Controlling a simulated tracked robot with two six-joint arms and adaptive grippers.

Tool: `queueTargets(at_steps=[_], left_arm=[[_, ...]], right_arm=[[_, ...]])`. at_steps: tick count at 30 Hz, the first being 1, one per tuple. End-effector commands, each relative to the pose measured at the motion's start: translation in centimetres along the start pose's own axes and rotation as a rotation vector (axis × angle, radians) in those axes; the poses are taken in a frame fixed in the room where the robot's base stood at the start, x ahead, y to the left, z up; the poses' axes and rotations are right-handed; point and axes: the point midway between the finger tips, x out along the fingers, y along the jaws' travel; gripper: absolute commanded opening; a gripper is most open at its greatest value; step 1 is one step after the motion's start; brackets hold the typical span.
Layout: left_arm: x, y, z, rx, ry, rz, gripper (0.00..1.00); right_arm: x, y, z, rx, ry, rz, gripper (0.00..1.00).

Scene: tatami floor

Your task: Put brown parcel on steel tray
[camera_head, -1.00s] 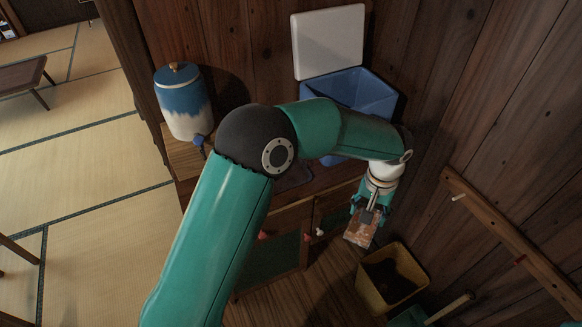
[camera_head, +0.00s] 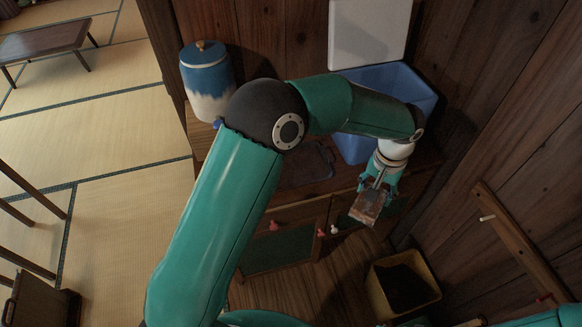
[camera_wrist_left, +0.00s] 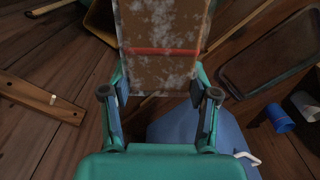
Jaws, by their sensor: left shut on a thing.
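The brown parcel (camera_head: 368,207) has whitish scuffs and, in the wrist view (camera_wrist_left: 158,25), a red band across it. My left gripper (camera_head: 377,190) is shut on one end of it and holds it in the air in front of the cabinet, fingers on both sides in the wrist view (camera_wrist_left: 160,95). The steel tray (camera_head: 310,163) is a dark, flat, rounded-corner tray lying on the cabinet top, partly behind my left arm. It also shows at the upper right of the wrist view (camera_wrist_left: 268,55), apart from the parcel. My right gripper is not in view.
A blue bin (camera_head: 360,147) with a white lid (camera_head: 368,32) stands behind my left arm. A blue-and-white jar (camera_head: 207,80) stands left of the tray. A yellow bin (camera_head: 378,300) stands on the floor below the parcel. A wooden peg rail (camera_head: 520,243) is on the right wall.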

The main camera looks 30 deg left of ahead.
Motion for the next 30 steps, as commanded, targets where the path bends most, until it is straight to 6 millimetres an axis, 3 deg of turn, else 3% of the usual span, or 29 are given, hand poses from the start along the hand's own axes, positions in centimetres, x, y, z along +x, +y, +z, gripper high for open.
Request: queueTargets(at_steps=[1,7,19,30], left_arm=[[0.0,-0.1,-0.1,0.012,0.001,0.0,0.19],[0.1,-1.7,-1.4,0.173,0.005,-0.002,0.19],[-0.8,-10.5,-5.4,0.924,0.003,-0.014,0.19],[-2.1,-19.6,-6.3,1.681,-0.005,-0.011,0.19]], right_arm=[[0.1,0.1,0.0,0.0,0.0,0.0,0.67],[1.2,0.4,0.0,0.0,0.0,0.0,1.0],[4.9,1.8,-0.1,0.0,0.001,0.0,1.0],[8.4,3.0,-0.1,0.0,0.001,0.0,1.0]])
